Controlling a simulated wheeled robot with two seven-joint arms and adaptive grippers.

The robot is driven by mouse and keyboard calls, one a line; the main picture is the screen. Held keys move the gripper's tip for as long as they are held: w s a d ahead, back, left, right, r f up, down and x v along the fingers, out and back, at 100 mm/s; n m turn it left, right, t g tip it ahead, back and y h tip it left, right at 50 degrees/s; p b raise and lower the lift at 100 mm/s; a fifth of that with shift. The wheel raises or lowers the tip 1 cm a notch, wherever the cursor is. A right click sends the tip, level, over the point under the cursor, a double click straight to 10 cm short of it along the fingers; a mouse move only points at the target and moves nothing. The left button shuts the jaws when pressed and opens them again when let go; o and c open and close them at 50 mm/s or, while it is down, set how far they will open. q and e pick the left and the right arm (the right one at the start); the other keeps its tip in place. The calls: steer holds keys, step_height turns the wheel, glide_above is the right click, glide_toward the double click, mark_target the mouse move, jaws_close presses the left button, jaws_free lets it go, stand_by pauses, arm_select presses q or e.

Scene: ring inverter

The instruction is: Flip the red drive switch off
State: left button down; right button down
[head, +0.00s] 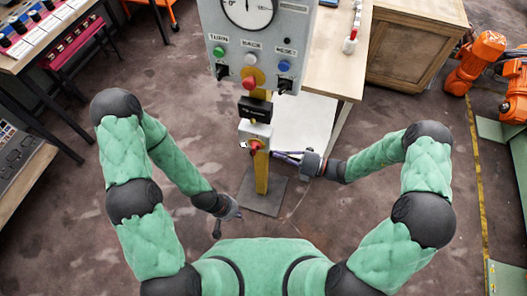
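A red switch (255,145) sits on a small pale box (246,131) low on the yellow post (262,172). I take it for the drive switch; its exact setting is too small to read. My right gripper (276,155) comes in from the right, its fingers pointing left, close to the right of the red switch. Whether the fingers touch the switch or how far they are spread is unclear. My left gripper (229,220) hangs low, left of the post's foot, away from the switch. Its finger opening is too small to judge.
Above is a grey control panel (289,45) with a dial, green, white and blue buttons, black switches and a red button on yellow (249,84). A wooden bench (340,75) stands behind right. Orange robot arms (474,65) are far right. A dark base plate (263,196) carries the post.

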mark_target(256, 148)
steer(key=shift+b+x, duration=1)
steer(key=shift+x, duration=2.15)
